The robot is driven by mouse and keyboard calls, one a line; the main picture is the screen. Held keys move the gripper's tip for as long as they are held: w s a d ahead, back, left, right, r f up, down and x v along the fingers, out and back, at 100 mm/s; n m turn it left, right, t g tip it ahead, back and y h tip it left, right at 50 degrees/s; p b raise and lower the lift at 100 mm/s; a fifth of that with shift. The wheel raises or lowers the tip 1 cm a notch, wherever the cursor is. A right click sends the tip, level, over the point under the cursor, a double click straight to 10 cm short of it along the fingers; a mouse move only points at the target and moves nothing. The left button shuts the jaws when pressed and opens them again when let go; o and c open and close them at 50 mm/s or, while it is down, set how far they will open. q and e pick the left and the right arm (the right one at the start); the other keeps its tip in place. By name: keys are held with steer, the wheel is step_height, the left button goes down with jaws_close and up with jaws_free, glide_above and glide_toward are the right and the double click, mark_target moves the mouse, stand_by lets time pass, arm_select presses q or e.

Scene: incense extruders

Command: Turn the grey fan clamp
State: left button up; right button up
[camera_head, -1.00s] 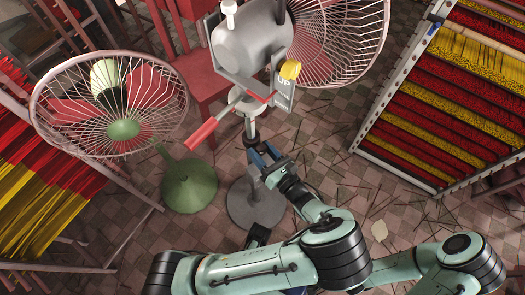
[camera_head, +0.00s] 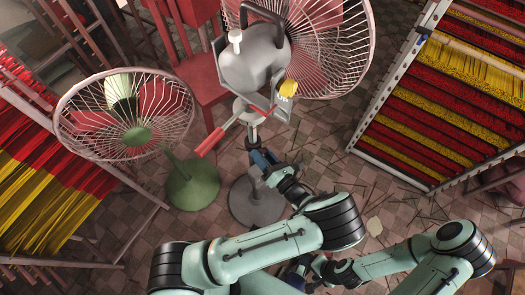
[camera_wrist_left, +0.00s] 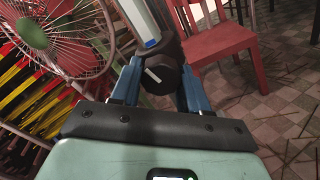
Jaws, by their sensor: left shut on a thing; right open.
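The grey fan has a grey motor housing (camera_head: 255,62), a cage (camera_head: 325,45), and a round grey base (camera_head: 257,205). Its dark clamp knob (camera_wrist_left: 160,76) shows in the left wrist view on the pole, between my blue fingers. My left gripper (camera_head: 262,160) is shut on this clamp; it also fills the left wrist view (camera_wrist_left: 160,88). In the head view the gripper mostly hides the clamp. My right gripper (camera_head: 302,268) is open, low in the head view, below the fan base and partly hidden by my left arm.
A green fan (camera_head: 128,115) on a green base (camera_head: 192,187) stands to the left. A red chair (camera_head: 200,85) is behind. Racks of red and yellow incense sticks stand at left (camera_head: 50,195) and right (camera_head: 450,95). A red-handled bar (camera_head: 210,142) sticks out beside the pole.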

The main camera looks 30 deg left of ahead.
arm_select(q)
steer(key=shift+r+m+p, duration=0.15)
steer(key=shift+m+p, duration=0.15)
steer(key=shift+m, duration=0.1)
steer(key=shift+m+p, duration=0.75)
steer(key=shift+m, duration=0.05)
steer(key=o, duration=1)
steer(key=shift+d, duration=0.15)
steer(key=b+v, duration=0.1)
steer(key=v, duration=1.2)
steer(key=shift+s+d, duration=0.1)
steer(key=shift+s, duration=0.1)
